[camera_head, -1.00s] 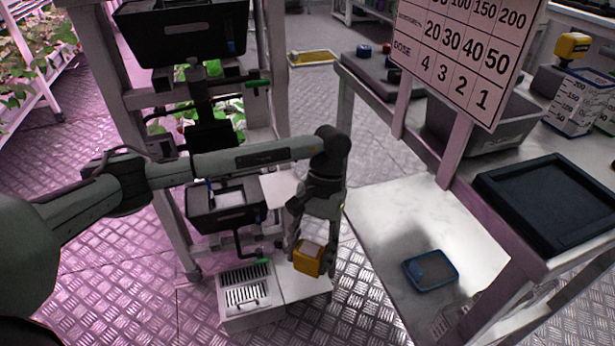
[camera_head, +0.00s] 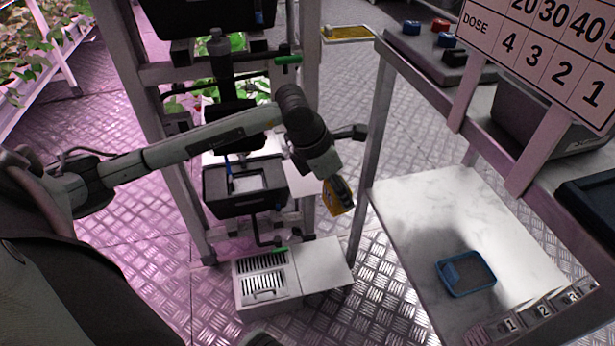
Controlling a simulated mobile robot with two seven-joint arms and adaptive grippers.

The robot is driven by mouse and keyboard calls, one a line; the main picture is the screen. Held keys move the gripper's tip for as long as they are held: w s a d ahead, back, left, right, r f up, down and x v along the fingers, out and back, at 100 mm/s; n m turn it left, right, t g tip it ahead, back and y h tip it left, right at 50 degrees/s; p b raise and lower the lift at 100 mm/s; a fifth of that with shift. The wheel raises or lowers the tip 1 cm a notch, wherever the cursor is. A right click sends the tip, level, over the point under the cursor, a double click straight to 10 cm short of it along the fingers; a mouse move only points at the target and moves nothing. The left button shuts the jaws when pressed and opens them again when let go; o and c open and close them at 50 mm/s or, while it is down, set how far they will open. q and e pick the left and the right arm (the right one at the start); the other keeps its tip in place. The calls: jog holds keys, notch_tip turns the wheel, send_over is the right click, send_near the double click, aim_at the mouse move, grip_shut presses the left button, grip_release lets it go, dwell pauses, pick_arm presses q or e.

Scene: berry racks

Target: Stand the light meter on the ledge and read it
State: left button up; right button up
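My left gripper (camera_head: 338,192) hangs in mid-air in front of the rack's right post. It is shut on a yellow boxy thing, which I take to be the light meter (camera_head: 339,198); the fingers cover part of it and its display cannot be read from here. Below and to the left of it is a low white ledge (camera_head: 322,270) with a flat, bare top, beside a slotted grate. The held meter is clear of the ledge. My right gripper is not in view.
Black bins (camera_head: 243,203) hang on the rack at left. A marble-topped table (camera_head: 420,205) at right holds a blue-rimmed tray (camera_head: 465,273) and numbered slots (camera_head: 543,310). A dose sign (camera_head: 545,55) stands above it. A yellow tray (camera_head: 348,34) lies behind.

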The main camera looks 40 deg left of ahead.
pick_arm(q)
jog(key=w+a+r+n+y+b, duration=0.1)
jog(key=w+a+r+n+y, duration=0.25)
jog(key=n, duration=1.05)
jog(key=n+y, duration=0.3)
send_over(309, 179)
jog(key=shift+g, duration=0.4)
notch_tip(309, 179, down, 7)
jog(key=shift+d+r+b, duration=0.1)
jog(key=shift+b, duration=0.2)
jog(key=shift+f, duration=2.15)
jog(key=shift+h, duration=0.25)
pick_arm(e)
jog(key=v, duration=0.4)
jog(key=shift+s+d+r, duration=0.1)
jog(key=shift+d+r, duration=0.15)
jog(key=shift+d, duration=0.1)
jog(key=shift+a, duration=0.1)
pick_arm(q)
jog(key=o, duration=1.2)
jog(key=shift+o, duration=0.2)
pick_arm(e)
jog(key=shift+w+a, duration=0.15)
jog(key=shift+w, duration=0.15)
